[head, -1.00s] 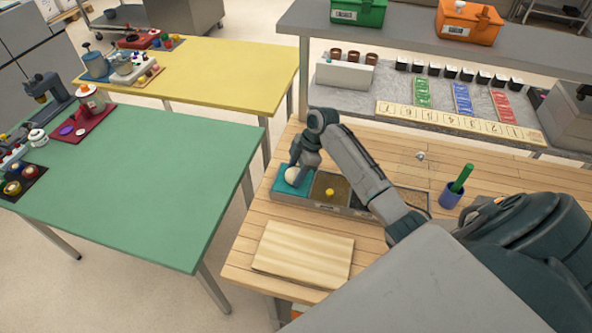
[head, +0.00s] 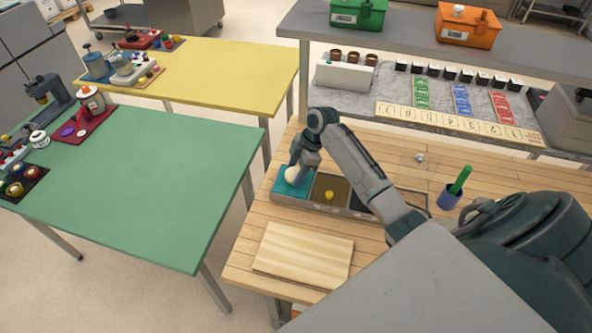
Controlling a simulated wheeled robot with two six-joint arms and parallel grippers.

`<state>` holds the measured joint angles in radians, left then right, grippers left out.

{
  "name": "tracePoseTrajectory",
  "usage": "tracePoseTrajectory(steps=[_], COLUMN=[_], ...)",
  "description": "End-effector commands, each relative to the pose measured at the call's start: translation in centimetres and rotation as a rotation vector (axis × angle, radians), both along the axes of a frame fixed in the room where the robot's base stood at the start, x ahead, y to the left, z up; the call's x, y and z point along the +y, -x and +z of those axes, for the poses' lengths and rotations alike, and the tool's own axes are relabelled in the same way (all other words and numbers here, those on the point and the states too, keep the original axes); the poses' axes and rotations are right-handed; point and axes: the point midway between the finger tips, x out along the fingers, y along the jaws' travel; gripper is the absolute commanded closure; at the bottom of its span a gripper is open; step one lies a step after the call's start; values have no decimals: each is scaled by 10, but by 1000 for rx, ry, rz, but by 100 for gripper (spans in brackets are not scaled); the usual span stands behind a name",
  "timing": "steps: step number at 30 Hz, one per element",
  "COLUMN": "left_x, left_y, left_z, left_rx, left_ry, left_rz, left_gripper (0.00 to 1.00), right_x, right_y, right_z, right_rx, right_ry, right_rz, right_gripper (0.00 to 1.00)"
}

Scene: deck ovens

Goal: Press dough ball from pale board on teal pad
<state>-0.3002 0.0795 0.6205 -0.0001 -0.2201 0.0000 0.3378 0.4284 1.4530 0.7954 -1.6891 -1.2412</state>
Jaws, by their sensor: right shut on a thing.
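The cream dough ball (head: 292,174) is at the teal pad (head: 279,188), which is the left section of a grey tray on the wooden table. My right gripper (head: 298,170) is shut on the dough ball, pointing down over the pad. The fingertips are partly hidden by the ball and the hand. I cannot tell whether the ball touches the pad. The pale board (head: 303,256) lies bare on the table in front of the tray. My left gripper is out of view.
Beside the teal pad is a brown section (head: 322,186) holding a small yellow knob (head: 329,195). A green table (head: 150,190) is at left, across a gap.

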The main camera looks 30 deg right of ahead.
Motion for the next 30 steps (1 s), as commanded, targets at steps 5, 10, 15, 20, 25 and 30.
tracePoseTrajectory(steps=[5,10,15,20,25,30], left_x=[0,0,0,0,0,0], left_y=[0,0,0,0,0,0], left_z=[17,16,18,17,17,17], left_rx=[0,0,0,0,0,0], left_ry=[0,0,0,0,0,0], left_rz=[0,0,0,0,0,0], left_gripper=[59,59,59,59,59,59], right_x=[0,-1,-1,0,0,0], right_y=[0,-1,-1,-1,-1,-1], right_z=[20,31,45,57,67,68], right_rx=[-2,-4,-4,-3,-3,-2], right_ry=[1,1,2,0,1,1], right_rz=[0,-1,0,0,1,-1], right_gripper=[72,72,72,72,72,72])
